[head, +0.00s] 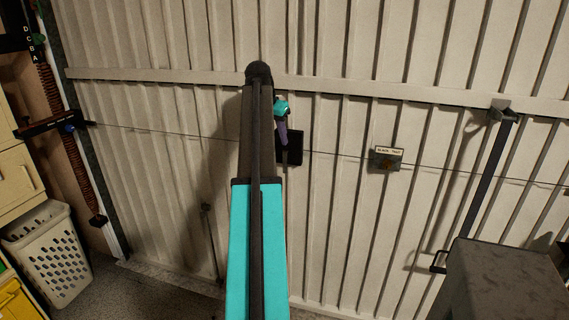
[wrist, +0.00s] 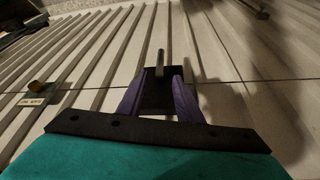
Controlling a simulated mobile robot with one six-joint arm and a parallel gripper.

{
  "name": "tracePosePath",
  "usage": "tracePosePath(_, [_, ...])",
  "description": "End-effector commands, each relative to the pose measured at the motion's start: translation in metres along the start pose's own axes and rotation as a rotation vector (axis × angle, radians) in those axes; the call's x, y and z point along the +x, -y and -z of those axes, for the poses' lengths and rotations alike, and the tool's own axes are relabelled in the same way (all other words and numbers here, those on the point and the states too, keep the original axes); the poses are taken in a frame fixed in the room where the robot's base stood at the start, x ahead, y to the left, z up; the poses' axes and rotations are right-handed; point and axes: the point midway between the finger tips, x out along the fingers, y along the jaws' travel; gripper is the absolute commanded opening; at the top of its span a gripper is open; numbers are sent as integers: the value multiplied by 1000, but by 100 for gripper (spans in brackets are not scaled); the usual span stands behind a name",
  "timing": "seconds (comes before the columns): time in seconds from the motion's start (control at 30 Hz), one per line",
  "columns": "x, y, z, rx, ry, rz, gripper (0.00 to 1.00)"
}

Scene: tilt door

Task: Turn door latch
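The door latch shows in the wrist view as a dark square plate (wrist: 156,97) with a slim grey handle (wrist: 160,62) standing out from it. The plate also shows in the head view (head: 294,149) as a dark rectangle on the pale ribbed door (head: 340,60). My gripper (wrist: 158,76) has its two purple fingers spread, one on each side of the plate and handle. I see a gap between the fingers, and cannot tell whether either touches the latch. In the head view, my gripper (head: 283,135) is partly hidden behind my arm and overlaps the plate's left side.
A small labelled box (head: 385,160) is on the door to the right, with a thin cable running across. A dark bar (head: 484,180) hangs further right above a grey box (head: 500,285). A white basket (head: 50,255) and drawers stand at left.

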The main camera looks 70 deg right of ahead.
Motion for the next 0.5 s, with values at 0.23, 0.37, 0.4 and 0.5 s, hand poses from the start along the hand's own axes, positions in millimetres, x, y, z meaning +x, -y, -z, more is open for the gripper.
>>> tracePosePath(0.23, [15, 0, 0, 0, 0, 0, 32])
tracePosePath(0.37, [30, -1, 0, 0, 2, -1, 32])
tracePosePath(0.4, [35, -1, 0, 0, 1, -1, 32])
tracePosePath(0.5, [48, -1, 0, 0, 2, -1, 32])
